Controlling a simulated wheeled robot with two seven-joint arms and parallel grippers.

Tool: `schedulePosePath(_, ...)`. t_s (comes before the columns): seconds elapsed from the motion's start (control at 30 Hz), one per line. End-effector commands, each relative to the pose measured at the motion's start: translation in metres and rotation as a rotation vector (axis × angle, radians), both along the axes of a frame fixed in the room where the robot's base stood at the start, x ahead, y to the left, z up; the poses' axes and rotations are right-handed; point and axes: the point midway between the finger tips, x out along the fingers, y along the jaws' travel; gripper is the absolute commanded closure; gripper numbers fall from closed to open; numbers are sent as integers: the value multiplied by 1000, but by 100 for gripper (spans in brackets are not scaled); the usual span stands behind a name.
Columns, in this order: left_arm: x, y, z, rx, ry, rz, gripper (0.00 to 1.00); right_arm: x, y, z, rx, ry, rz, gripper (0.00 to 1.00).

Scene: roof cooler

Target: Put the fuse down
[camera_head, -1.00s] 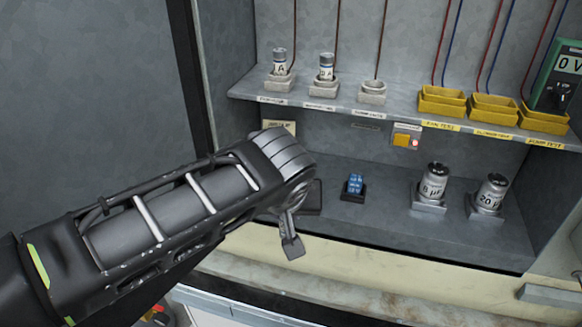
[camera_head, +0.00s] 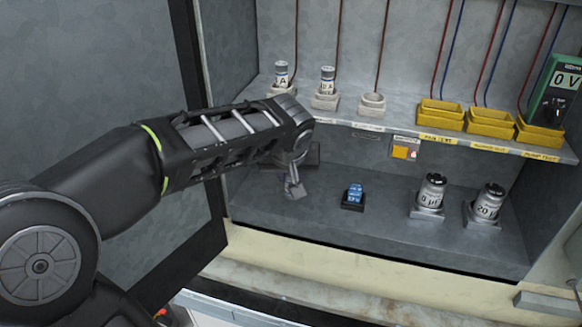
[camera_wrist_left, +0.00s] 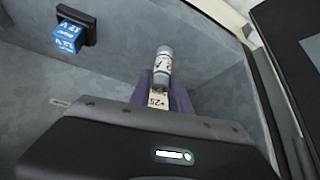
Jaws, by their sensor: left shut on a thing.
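My left gripper (camera_head: 294,190) reaches in over the floor of the cabinet, at the left of the blue block (camera_head: 355,193). In the left wrist view the gripper's fingers (camera_wrist_left: 163,98) are shut on the fuse (camera_wrist_left: 163,62), a pale grey cylinder with dark print. It sticks out beyond the fingers. A pale tag marked 25 shows between them. In the head view the gripper and wrist hide most or all of this fuse, and I cannot tell whether it touches the cabinet floor. My right gripper is not in view.
Two fuses (camera_head: 281,75) (camera_head: 327,79) stand in sockets on the shelf (camera_head: 340,118), beside an empty socket (camera_head: 373,103). Yellow trays (camera_head: 440,113) and a green meter (camera_head: 560,90) are at right. Two capacitors (camera_head: 432,192) (camera_head: 488,202) stand below. Floor between the gripper and blue block is clear.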

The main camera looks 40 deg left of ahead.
Motion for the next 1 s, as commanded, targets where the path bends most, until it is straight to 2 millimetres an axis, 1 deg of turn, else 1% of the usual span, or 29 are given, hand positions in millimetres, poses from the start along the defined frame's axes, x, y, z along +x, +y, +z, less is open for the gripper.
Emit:
schedulePosePath(0.27,34,23,0,-1,3,2,100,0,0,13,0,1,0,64)
schedulePosePath(0.3,31,22,-8,0,5,1,100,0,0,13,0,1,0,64)
schedulePosePath(0.4,31,21,-15,0,1,1,100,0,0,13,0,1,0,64)
schedulePosePath(0.67,31,21,-16,1,0,1,100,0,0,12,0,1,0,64)
schedulePosePath(0.83,32,21,-20,1,-1,0,100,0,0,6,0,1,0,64)
schedulePosePath(0.87,31,21,-19,0,0,0,75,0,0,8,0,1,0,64)
schedulePosePath(1.0,31,21,-18,1,0,1,63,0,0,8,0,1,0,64)
